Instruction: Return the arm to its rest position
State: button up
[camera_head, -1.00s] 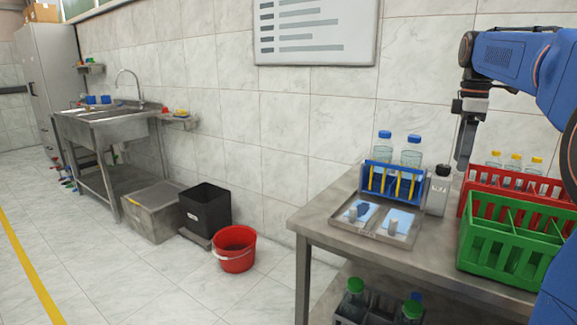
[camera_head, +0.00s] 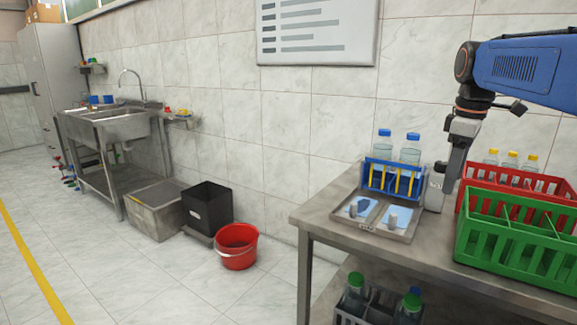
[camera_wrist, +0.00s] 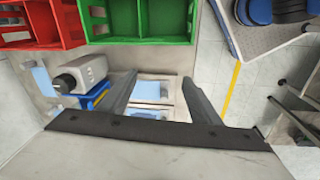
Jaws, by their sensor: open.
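My gripper (camera_head: 449,182) hangs pointing down over the table at the right in the head view, in front of the white bottle (camera_head: 434,192) and left of the red crate (camera_head: 521,182). In the wrist view my gripper (camera_wrist: 160,92) has its two fingers wide apart, with nothing between them. The tray (camera_wrist: 177,112) with light blue pads shows beyond the fingers. The white bottle with a dark cap (camera_wrist: 84,74) lies left of the left finger in that view. Part of my blue arm fills the upper right of the head view.
The blue rack (camera_head: 392,178) with two blue-capped bottles stands behind the metal tray (camera_head: 379,217). A green crate (camera_head: 517,241) stands at the table's right front. Bottles stand on the lower shelf. A red bucket (camera_head: 237,247) and a black bin (camera_head: 206,208) are on the floor.

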jog(key=s+a+f+m+t, duration=0.1)
jog(key=s+a+f+m, duration=0.3)
jog(key=s+f, duration=0.7)
jog(key=s+a+f+m+t, duration=0.2)
jog(key=s+a+f+m, duration=0.3)
jog(key=s+f, duration=0.7)
jog(key=shift+s+a+m, duration=0.3)
jog(key=shift+s+a, duration=0.25)
jog(key=shift+a, duration=0.2)
